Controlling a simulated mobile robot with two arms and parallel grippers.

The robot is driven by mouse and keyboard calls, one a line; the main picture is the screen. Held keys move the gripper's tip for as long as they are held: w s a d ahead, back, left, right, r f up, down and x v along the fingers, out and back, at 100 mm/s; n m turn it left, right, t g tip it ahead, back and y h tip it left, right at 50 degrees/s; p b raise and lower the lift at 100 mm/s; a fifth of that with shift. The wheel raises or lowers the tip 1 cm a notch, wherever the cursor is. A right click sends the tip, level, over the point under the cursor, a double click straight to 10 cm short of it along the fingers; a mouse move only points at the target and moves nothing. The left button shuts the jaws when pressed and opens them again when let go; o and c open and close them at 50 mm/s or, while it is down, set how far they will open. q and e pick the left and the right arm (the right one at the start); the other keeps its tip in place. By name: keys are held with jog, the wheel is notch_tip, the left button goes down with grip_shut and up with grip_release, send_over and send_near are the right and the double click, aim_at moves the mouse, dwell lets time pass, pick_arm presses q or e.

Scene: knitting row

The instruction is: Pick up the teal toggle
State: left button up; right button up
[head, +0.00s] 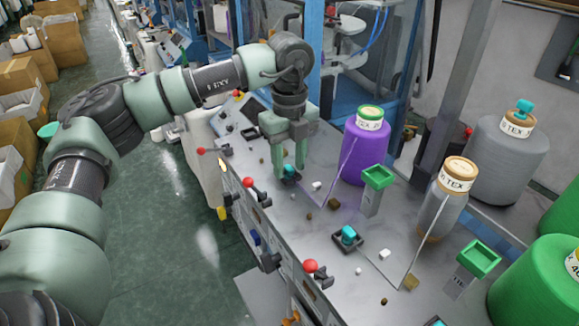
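A teal toggle (290,170) on a dark base sits on the grey machine top, right at the fingertips of my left gripper (291,169). The two green fingers point down and stand apart, one on each side of the toggle. They look open, and I cannot tell whether either touches it. A second teal toggle (348,233) sits in a dark square base nearer the front. Another teal piece (525,107) is on top of the grey yarn cone (506,160). My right gripper is not in view.
A purple cone (366,153), a grey cone with a tan top (442,205) and a green cone (540,290) stand to the right. Green-topped posts (377,178) (478,260) rise between them. Red-knobbed levers (250,184) line the front edge. Small cubes lie scattered.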

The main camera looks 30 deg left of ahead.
pick_arm(q)
jog(key=shift+s, duration=0.15)
jog(key=c, duration=0.7)
grip_shut()
jog(key=shift+r, duration=0.1)
jog(key=shift+r+b, duration=0.3)
jog(key=shift+r, duration=0.2)
notch_tip(320, 180, up, 7)
jog(key=b, duration=0.2)
jog(key=shift+b, duration=0.3)
notch_tip(320, 180, up, 12)
jog(key=p, duration=0.1)
send_over(290, 167)
jog(key=shift+s, duration=0.1)
